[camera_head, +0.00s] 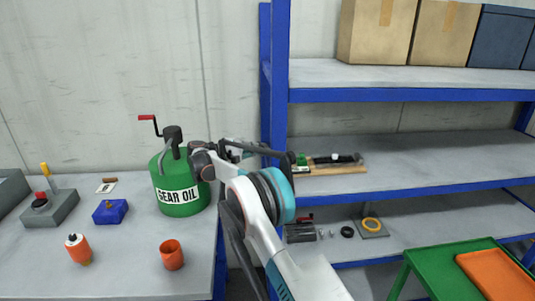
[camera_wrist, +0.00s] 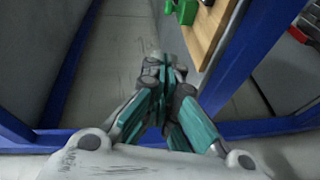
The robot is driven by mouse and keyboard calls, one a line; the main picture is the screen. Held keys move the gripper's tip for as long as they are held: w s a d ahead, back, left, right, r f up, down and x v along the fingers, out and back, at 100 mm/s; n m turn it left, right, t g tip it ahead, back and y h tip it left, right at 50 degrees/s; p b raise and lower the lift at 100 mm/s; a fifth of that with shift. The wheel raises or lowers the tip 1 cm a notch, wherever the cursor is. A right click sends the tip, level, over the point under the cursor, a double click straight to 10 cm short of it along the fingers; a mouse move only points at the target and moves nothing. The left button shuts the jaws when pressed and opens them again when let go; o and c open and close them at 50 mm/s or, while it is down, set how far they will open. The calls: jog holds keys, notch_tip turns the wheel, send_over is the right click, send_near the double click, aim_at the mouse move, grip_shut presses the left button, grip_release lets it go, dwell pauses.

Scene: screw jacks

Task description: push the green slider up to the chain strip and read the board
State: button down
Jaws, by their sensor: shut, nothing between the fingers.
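A wooden board (camera_head: 340,169) lies on the middle shelf in the head view, just right of my arm. A small green block (camera_head: 301,158), which looks like the green slider, sits at its left end. Dark and pale parts lie along the board; I cannot make out the chain strip or any reading. In the wrist view the board's edge (camera_wrist: 204,36) and the green block (camera_wrist: 183,11) show at the top. My gripper (camera_wrist: 163,62) is shut and empty, to the left of the board and apart from the green block. In the head view my arm crowds the gripper area.
A blue shelf post (camera_head: 279,75) stands close to my arm; blue frame bars (camera_wrist: 245,65) also border the gripper. A green gear oil can (camera_head: 180,185) stands on the left table. A green cart (camera_head: 445,266) is at lower right.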

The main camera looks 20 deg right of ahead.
jog(key=b, duration=0.2)
send_over(289, 163)
jog(key=w+a, duration=0.2)
jog(key=a, duration=0.1)
jog(key=shift+w+d+f, duration=0.1)
jog(key=shift+f, duration=0.6)
jog(key=shift+s+d+f+b, duration=0.2)
jog(key=shift+s+d+b, duration=0.45)
jog(key=shift+s, duration=0.1)
jog(key=shift+s+d+f, duration=0.1)
jog(key=shift+s+d, duration=0.35)
jog(key=shift+d, duration=0.15)
jog(key=shift+s+d+p, duration=0.15)
jog(key=shift+s+d, duration=0.1)
jog(key=shift+d, duration=1.1)
jog(key=shift+s+d+p, duration=0.15)
jog(key=shift+s+d, duration=0.1)
jog(key=shift+d, duration=1.05)
